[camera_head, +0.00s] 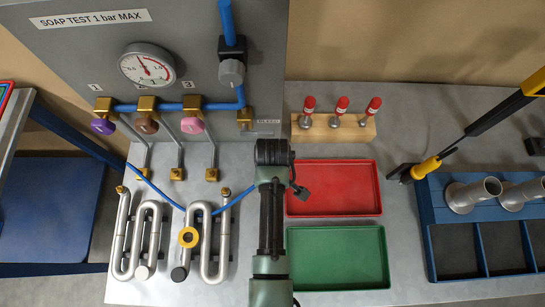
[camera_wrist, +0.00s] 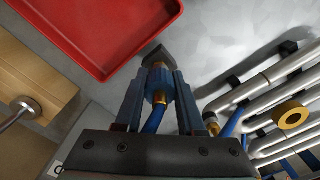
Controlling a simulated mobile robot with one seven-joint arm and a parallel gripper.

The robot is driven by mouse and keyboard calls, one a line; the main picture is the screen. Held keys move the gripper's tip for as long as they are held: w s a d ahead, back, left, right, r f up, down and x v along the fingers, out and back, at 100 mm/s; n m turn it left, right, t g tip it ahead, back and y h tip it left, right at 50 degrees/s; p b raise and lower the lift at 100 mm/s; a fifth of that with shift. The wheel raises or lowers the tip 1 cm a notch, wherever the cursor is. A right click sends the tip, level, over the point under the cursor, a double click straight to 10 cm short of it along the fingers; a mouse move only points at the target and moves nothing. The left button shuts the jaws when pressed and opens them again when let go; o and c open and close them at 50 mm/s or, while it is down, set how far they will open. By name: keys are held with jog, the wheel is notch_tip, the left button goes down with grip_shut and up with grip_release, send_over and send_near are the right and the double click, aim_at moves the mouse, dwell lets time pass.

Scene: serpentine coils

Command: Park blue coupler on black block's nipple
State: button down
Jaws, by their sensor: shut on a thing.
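My gripper (camera_wrist: 158,90) is shut on the blue coupler (camera_wrist: 157,80), which sits between its two fingers in the wrist view. A blue hose (camera_wrist: 153,122) runs from the coupler's brass end back under the gripper. The black block (camera_wrist: 154,54) is just beyond the coupler, close to the red tray's corner. A small brass-coloured part shows between coupler and block; I cannot tell whether the coupler is seated on the nipple. In the head view, my gripper (camera_head: 292,178) is mostly hidden by my arm, with the black block (camera_head: 301,193) showing beside it.
A red tray (camera_head: 378,190) and a green tray (camera_head: 384,270) lie right of my arm. A wooden rack (camera_head: 333,135) with red-handled tools is behind. The gauge panel (camera_head: 190,40) stands at the back.

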jog(key=shift+f, duration=0.55)
dwell(0.4)
jog(key=shift+c, duration=2.2)
grip_release()
notch_tip(320, 180, up, 13)
jog(key=shift+b, duration=1)
